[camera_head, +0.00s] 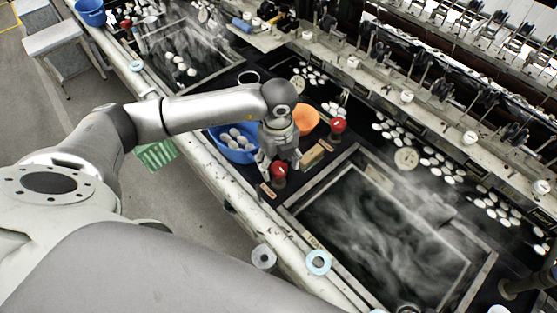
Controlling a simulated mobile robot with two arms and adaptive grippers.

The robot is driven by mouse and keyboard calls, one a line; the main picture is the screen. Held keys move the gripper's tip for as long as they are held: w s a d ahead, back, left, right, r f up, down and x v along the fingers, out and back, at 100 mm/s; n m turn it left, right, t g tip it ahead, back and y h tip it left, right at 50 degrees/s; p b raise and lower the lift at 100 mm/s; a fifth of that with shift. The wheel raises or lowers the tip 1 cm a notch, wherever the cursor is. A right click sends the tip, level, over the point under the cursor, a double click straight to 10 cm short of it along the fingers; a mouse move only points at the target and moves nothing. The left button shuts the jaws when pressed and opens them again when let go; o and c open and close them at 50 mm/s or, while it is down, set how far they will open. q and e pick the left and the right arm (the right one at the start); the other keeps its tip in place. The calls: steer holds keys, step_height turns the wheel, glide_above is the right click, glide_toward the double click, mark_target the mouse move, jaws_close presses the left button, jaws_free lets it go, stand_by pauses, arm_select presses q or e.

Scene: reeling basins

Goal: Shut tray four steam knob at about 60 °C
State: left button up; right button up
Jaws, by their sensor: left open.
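My left gripper (279,168) points down at the basin bench, its fingers apart. A red knob (279,170) on a dark stem shows between and just below the fingertips; I cannot tell whether they touch it. A second red knob (338,125) stands farther back to the right. A tray of steaming dark water (395,235) lies right of the gripper. I cannot read which tray is four, nor any temperature. My right gripper is out of view.
A blue bowl of white cocoons (218,144) sits left of the gripper, with an orange bowl (305,119) behind it. A pale blue ring (318,262) lies on the front ledge. Reeling machinery (420,90) lines the back. Several cocoons lie along the bench.

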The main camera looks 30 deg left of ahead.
arm_select(q)
steer(key=shift+f, duration=0.35)
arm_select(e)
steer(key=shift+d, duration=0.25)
arm_select(q)
steer(key=c, duration=1)
steer(key=shift+f+m+b, duration=0.1)
steer(key=shift+m+b, duration=0.6)
steer(key=shift+b, duration=0.15)
steer(key=m+b, duration=0.3)
steer(key=shift+w, duration=0.15)
steer(key=m+b, duration=0.3)
steer(key=shift+d, duration=0.1)
steer(key=shift+m+b, duration=0.65)
steer(key=shift+m, duration=0.25)
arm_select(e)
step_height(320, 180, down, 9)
arm_select(q)
steer(key=shift+r, duration=0.2)
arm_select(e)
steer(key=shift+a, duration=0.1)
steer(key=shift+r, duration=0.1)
